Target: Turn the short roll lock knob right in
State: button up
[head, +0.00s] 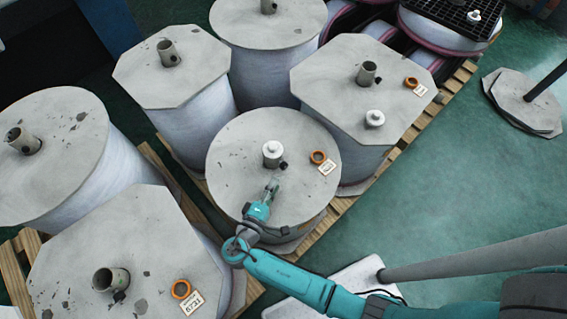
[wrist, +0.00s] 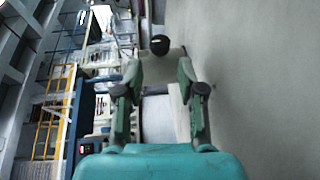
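The black lock knob (head: 283,165) sticks out from the side of the white capped core (head: 272,149) on the round grey top of a roll (head: 240,140) in the middle of the head view. In the wrist view the knob (wrist: 159,44) shows just beyond the fingertips, with the pale core (wrist: 163,68) behind. My gripper (head: 272,186) is low over the roll's top, on the near side of the knob. In the wrist view my gripper (wrist: 160,78) has its fingers apart, with nothing held between them. The knob looks clear of both fingers.
Other rolls with upright core tubes stand close around, on wooden pallets (head: 334,211). An orange ring (head: 318,156) and a white tag (head: 327,168) lie on the same top, right of the core. Green floor (head: 450,180) is open at the right, with a pole stand (head: 522,103).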

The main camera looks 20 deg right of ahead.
aim_at(284, 167)
jog(key=x, duration=0.8)
jog(key=shift+w+d, duration=0.2)
jog(key=shift+w, duration=0.05)
grip_shut()
